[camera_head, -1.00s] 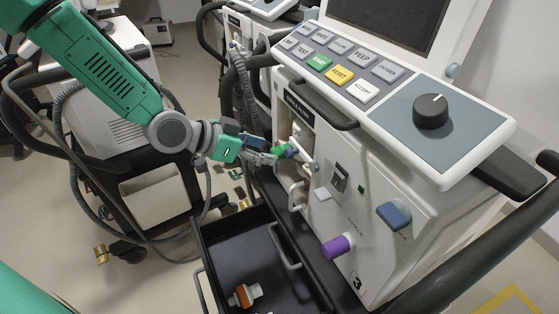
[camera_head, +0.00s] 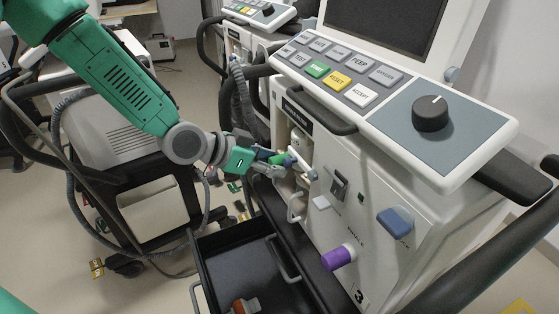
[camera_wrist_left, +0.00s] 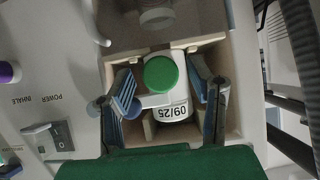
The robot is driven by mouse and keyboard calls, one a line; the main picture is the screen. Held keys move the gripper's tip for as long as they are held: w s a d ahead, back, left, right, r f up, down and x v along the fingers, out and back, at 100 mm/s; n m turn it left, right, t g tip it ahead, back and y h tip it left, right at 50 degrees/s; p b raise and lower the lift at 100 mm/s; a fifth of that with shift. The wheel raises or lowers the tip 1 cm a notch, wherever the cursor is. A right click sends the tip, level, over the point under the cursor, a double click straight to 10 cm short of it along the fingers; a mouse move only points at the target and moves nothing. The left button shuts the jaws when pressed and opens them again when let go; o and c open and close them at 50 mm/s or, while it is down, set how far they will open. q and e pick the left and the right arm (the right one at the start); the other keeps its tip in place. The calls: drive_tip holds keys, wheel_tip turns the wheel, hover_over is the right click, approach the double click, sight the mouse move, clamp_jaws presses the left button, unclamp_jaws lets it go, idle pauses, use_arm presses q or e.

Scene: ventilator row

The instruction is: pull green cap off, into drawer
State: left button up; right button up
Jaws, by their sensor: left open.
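The green cap (camera_head: 279,158) is on a white fitting in a recess at the left of the near ventilator's front. In the left wrist view the cap (camera_wrist_left: 161,74) is a round green disc, with a white part marked 09/25 beside it. My left gripper (camera_head: 270,165) is at the cap; in the wrist view its fingers (camera_wrist_left: 164,88) are open, one on each side of the cap, with gaps visible. The black drawer (camera_head: 213,270) is pulled out below, with an orange and white item (camera_head: 244,305) in it. My right gripper is not in view.
A purple knob (camera_head: 338,257) and a blue knob (camera_head: 395,222) stick out of the ventilator front. A white handle (camera_head: 295,207) is below the recess. Grey hoses (camera_head: 240,95) hang at the left. The drawer's back part is clear.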

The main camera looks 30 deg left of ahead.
use_arm(q)
drive_tip(key=shift+c, duration=1.2)
clamp_jaws()
drive_tip(key=shift+a, duration=0.1)
drive_tip(key=shift+s+a+f, duration=0.1)
drive_tip(key=shift+s+a, duration=0.1)
drive_tip(key=shift+s, duration=0.2)
drive_tip(key=shift+s+a+p, duration=0.75)
drive_tip(key=shift+s+a, duration=0.05)
drive_tip(key=shift+s, duration=0.2)
drive_tip(key=shift+s+a+p, duration=0.75)
drive_tip(key=shift+s+a, duration=0.05)
drive_tip(key=shift+s, duration=0.15)
